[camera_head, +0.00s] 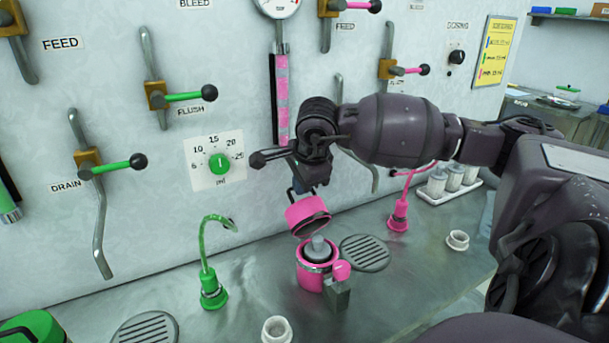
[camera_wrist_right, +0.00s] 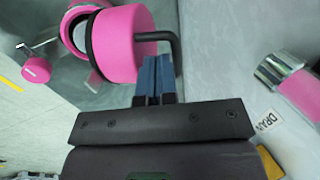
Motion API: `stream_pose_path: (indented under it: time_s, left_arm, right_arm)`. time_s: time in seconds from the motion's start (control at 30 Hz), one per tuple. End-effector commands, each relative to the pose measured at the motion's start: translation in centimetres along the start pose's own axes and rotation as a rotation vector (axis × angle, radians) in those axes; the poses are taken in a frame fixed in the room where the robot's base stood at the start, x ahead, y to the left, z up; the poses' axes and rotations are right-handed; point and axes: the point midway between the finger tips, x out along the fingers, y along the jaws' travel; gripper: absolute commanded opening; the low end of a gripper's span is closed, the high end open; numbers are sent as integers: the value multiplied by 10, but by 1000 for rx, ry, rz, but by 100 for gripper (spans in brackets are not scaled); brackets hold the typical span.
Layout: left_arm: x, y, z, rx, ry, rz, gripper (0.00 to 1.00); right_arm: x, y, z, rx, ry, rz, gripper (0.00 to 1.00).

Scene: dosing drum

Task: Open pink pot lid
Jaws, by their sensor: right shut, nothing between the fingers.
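The pink pot (camera_head: 311,277) stands on the steel counter with a grey piece visible in its mouth. Its pink lid (camera_head: 305,213) is raised and tilted back, standing open above the mouth. In the right wrist view the lid (camera_wrist_right: 134,42) is large and close, with a dark bent handle (camera_wrist_right: 178,52) beside the fingertips. My right gripper (camera_head: 303,187) is just above the lid at the handle. Its blue fingers (camera_wrist_right: 154,78) are shut with nothing between them; whether they touch the handle or lid is unclear. My left gripper is not in view.
A green spout (camera_head: 211,285) stands left of the pot and a pink spout (camera_head: 398,215) to its right. A round drain (camera_head: 365,253) lies beside the pot. Small white cups (camera_head: 277,330) stand nearby. The wall behind carries several levers and a dial (camera_head: 218,163).

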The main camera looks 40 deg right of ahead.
Motion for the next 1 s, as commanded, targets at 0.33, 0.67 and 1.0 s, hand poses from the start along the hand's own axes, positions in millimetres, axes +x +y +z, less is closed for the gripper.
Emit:
stream_pose_path:
  time_s: [0.33,0.67,1.0]
  left_arm:
    - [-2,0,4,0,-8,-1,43]
    - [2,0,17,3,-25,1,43]
    - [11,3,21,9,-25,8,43]
  right_arm:
    - [3,0,0,1,0,-1,0]
    - [12,-10,0,3,2,73,0]
    - [21,-26,0,1,0,121,0]
